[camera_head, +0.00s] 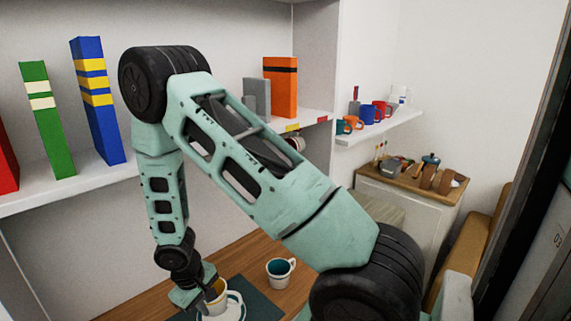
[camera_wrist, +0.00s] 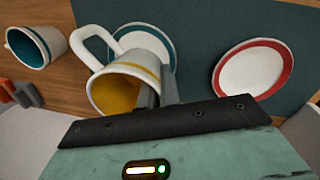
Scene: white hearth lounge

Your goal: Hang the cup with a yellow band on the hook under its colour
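The white cup with a yellow band (camera_wrist: 130,72) has a yellow inside; in the head view the cup (camera_head: 217,299) is low, below my wrist. My gripper (camera_wrist: 160,88) has its grey fingers at the cup's rim wall, one inside and one outside, and looks shut on it. The handle points away to the upper left in the wrist view. A teal-rimmed saucer (camera_wrist: 158,40) lies behind the cup; whether they touch is unclear. Under the wall shelf's edge are a yellow label (camera_head: 291,128) and a red label (camera_head: 322,119). The hooks are not clearly visible.
A white cup with teal inside (camera_head: 280,273) stands on the wooden table (camera_head: 250,255). A red-rimmed saucer (camera_wrist: 254,68) lies on the dark mat (camera_wrist: 215,30). A cup (camera_head: 298,143) hangs under the shelf, partly behind my arm. Books stand on the shelf.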

